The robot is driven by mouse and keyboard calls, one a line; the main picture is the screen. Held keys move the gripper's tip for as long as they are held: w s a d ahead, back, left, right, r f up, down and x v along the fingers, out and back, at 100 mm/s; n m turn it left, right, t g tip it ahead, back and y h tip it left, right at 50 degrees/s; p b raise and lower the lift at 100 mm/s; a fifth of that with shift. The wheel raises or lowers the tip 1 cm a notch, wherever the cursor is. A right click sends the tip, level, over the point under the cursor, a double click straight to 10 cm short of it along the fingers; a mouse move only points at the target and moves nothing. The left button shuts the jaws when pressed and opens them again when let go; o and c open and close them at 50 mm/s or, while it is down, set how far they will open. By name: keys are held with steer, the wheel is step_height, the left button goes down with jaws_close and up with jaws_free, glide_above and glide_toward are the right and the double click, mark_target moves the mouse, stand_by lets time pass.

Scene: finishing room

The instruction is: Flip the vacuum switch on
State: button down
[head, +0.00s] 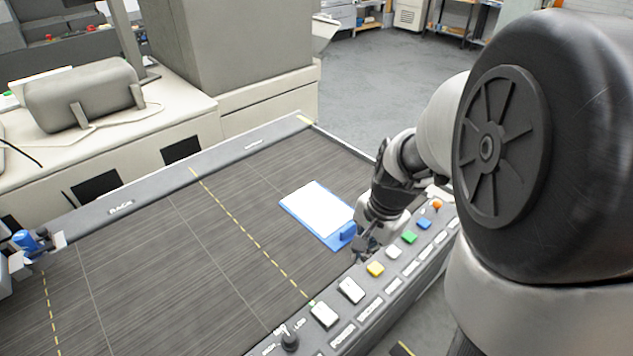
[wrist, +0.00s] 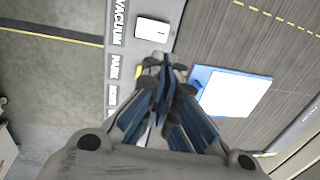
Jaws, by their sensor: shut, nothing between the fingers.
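The vacuum switch (head: 351,290) is a white rocker in a dark frame on the control panel, second from the knob end. In the wrist view it (wrist: 152,32) lies just beyond my fingertips, beside the printed word VACUUM. I cannot tell which way it is tipped. My gripper (head: 364,246) points down near the panel's table-side edge, farther along than the switch. It is shut and empty. In the wrist view my gripper (wrist: 166,66) partly covers a yellow button (wrist: 142,76) and stands apart from the switch.
Another white rocker (head: 324,314), labelled POWER, and a black knob (head: 289,341) sit nearer. Yellow (head: 375,269), white, green and blue buttons run farther along. A blue clipboard (head: 338,240) with white paper lies on the dark table (head: 200,270), close to my gripper. Most of the table is clear.

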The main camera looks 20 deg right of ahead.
mark_target(351, 280)
steer(key=f+b, duration=0.1)
steer(key=f, duration=0.2)
steer(key=w+f+b, duration=0.1)
steer(key=f+b, duration=0.1)
steer(key=f, duration=0.2)
steer(key=f+b, duration=0.1)
steer(key=f, duration=0.3)
steer(key=shift+w+a+f, duration=0.25)
steer(key=shift+w+a, duration=0.1)
steer(key=shift+f, duration=0.1)
